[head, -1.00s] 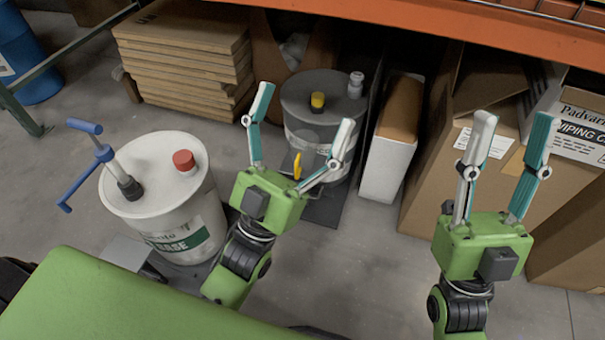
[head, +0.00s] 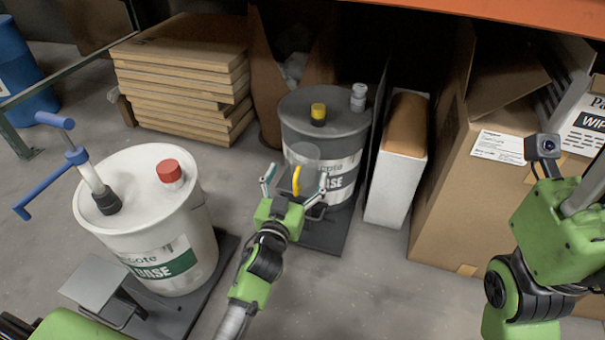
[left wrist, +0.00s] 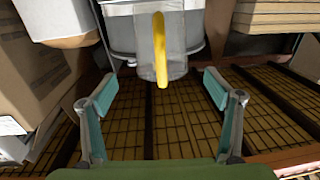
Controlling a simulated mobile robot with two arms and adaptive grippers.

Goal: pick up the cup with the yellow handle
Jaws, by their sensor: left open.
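The cup (head: 304,156) is clear, with an upright yellow handle (head: 296,180) facing my left gripper. It is in front of the grey drum (head: 345,140); what it rests on is hard to see. My left gripper (head: 297,178) is open and empty, with its fingers spread to either side of the handle in the head view. In the left wrist view the cup (left wrist: 175,62) is upright at top centre, just beyond the open fingertips (left wrist: 160,82) and between their lines. My right gripper (head: 558,230) is at the right edge; its fingers are mostly cut off or hidden.
A white drum (head: 150,225) with a red cap (head: 170,173) and blue-handled pump (head: 75,155) stands at left. A white box (head: 392,185) and a large cardboard carton (head: 450,220) stand right of the grey drum. Stacked boards (head: 180,80) lie behind. Floor is clear at lower centre.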

